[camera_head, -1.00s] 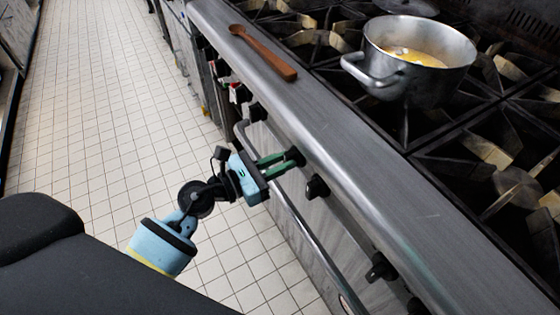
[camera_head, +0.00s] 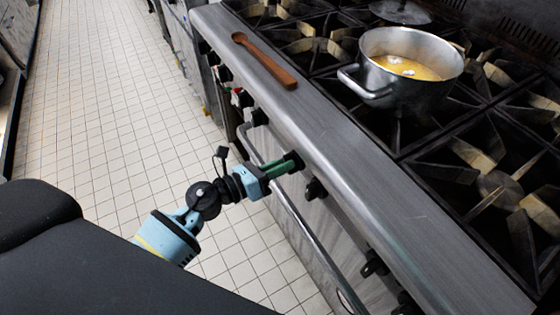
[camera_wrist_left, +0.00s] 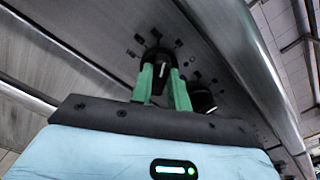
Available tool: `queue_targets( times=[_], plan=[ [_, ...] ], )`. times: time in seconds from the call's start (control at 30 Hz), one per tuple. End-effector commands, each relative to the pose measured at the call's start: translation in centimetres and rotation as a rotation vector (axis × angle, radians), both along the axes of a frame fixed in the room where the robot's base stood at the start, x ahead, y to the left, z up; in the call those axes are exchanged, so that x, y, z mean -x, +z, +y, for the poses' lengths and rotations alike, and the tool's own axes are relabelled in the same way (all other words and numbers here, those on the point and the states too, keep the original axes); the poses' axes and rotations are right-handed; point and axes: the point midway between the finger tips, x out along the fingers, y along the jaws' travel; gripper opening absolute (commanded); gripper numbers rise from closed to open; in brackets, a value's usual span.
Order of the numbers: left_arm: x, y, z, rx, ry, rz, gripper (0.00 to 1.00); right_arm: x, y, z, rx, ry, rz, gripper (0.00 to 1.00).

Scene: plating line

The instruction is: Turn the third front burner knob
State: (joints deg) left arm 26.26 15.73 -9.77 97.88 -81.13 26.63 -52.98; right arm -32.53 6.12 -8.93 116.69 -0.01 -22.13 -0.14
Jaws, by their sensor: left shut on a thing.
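A black burner knob (camera_head: 293,160) on the stove's front panel sits at the tips of my left gripper (camera_head: 282,168). In the left wrist view the same knob (camera_wrist_left: 158,60) is between the two green fingers (camera_wrist_left: 163,84), which are shut on it. Its pointer looks tilted in that view. A neighbouring knob (camera_head: 315,189) stands to the right along the panel, and more knobs (camera_head: 373,264) follow toward the lower right. Another knob (camera_head: 256,117) is farther up the row. My right gripper does not show.
A steel pot (camera_head: 402,75) with yellow liquid stands on the burner grates. A wooden spoon (camera_head: 265,60) lies on the steel front ledge (camera_head: 340,145). A handle bar (camera_head: 300,225) runs below the knobs. The tiled floor (camera_head: 100,110) is clear.

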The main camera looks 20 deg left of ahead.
Motion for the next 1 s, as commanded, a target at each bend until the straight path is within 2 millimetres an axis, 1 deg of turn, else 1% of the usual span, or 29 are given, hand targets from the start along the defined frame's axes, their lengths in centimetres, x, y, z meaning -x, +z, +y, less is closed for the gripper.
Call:
queue_targets(
  times=[0.03,0.1,0.6,0.8,1.0],
  plan=[
    [-0.1,0.3,0.0,0.033,-0.001,0.025,0.0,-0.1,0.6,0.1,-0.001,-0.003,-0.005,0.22],
    [-0.1,0.3,0.1,0.085,-0.001,0.066,0.0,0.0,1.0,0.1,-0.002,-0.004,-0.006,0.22],
    [-0.2,0.1,0.2,0.449,0.001,0.348,0.0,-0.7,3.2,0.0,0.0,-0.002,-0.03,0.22],
    [-0.2,0.0,0.3,0.562,0.001,0.437,0.0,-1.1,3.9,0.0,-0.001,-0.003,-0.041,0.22],
    [-0.2,-0.2,0.3,0.639,0.001,0.496,0.0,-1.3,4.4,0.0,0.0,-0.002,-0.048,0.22]
  ],
)
